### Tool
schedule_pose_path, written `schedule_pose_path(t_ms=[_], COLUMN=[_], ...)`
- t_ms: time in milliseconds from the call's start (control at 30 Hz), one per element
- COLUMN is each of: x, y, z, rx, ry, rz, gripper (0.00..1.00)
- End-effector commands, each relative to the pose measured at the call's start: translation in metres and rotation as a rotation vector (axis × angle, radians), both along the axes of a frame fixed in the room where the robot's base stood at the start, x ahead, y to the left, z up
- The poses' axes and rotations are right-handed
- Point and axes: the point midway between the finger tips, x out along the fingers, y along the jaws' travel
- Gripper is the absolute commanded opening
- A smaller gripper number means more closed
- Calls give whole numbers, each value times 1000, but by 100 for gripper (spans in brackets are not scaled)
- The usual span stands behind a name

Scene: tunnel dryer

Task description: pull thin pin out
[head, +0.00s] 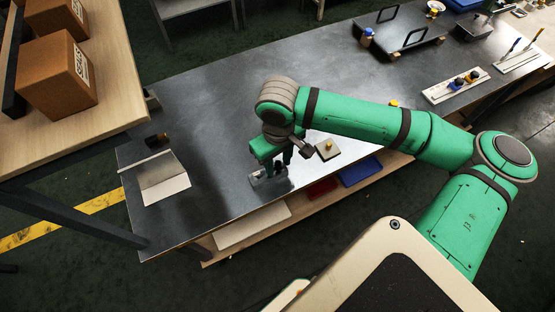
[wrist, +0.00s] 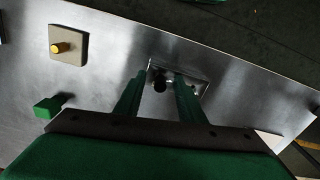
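My gripper (head: 278,168) points down over a small grey metal plate (head: 271,187) near the table's front edge. In the wrist view the two green fingers of my gripper (wrist: 160,80) are apart, with a dark round knob (wrist: 159,84) showing between them, at the near end of the metal plate (wrist: 200,83). Neither finger clearly touches the knob. A thin pin cannot be told apart for certain; its shaft is not visible. A beige block (wrist: 68,36) with a yellow-topped peg (wrist: 61,48) lies to the left, apart from the fingers.
A green cube (wrist: 47,107) lies left of my gripper in the wrist view. A white plate (head: 165,188) lies on the table's left end. Red (head: 321,188) and blue (head: 361,171) bins sit below the front edge.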

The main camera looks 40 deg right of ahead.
Motion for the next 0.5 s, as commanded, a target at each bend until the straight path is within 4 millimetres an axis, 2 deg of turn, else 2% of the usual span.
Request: schedule_pose_path(t_ms=[33,167,200,267,300,333,500], x=[0,0,0,0,0,0,-1], y=[0,0,0,0,0,0,-1], z=[0,0,0,0,0,0,0], rx=[0,0,0,0,0,0,0], ry=[0,0,0,0,0,0,0], rz=[0,1,1,1,1,1,-2], gripper=[36,5,0,0,6,0,0])
